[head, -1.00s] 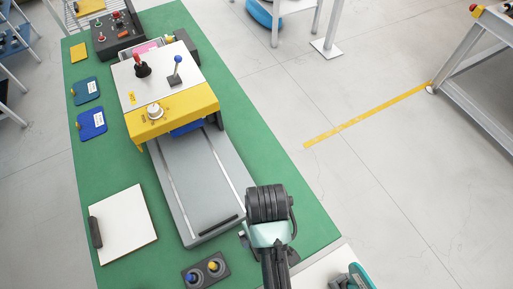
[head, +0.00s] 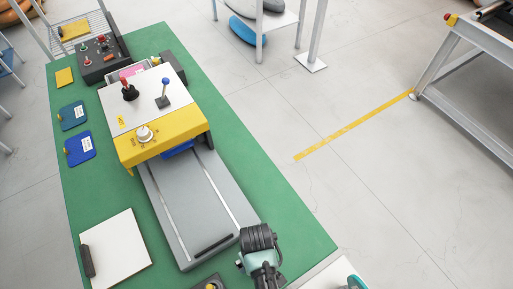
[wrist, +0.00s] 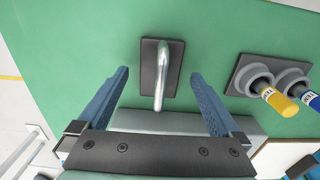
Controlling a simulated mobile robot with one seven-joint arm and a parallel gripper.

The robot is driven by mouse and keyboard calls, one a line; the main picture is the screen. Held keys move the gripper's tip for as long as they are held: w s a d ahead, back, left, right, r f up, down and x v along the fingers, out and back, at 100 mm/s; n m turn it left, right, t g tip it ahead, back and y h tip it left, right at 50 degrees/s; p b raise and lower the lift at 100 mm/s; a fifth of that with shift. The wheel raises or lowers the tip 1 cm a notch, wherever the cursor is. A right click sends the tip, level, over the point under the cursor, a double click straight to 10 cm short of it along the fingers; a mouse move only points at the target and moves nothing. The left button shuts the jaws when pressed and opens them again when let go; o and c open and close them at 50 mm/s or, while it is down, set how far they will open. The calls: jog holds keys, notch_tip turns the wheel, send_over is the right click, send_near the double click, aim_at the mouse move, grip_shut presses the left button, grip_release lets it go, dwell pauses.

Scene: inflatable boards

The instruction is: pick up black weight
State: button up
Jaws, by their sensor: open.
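The black weight (wrist: 150,84) appears in the wrist view as a dark rectangular block with a curved silver handle, resting on the green tabletop (wrist: 90,45). It lies ahead of my gripper (wrist: 160,72), centred between the two blue fingers. The fingers are wide apart with clear gaps on both sides, and nothing is held. The handle runs roughly lengthwise between the fingers. In the head view my wrist (head: 258,238) is over the table's near right part, and I cannot make out the weight there.
A grey slab (head: 185,205) leads from a yellow and white machine (head: 160,147). Its grey end shows between my fingers in the wrist view. A dark plate with yellow and blue knobs (wrist: 272,82) stands right of the weight. A white board (head: 117,250) lies left.

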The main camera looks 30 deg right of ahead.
jog(key=shift+f, duration=0.85)
grip_shut()
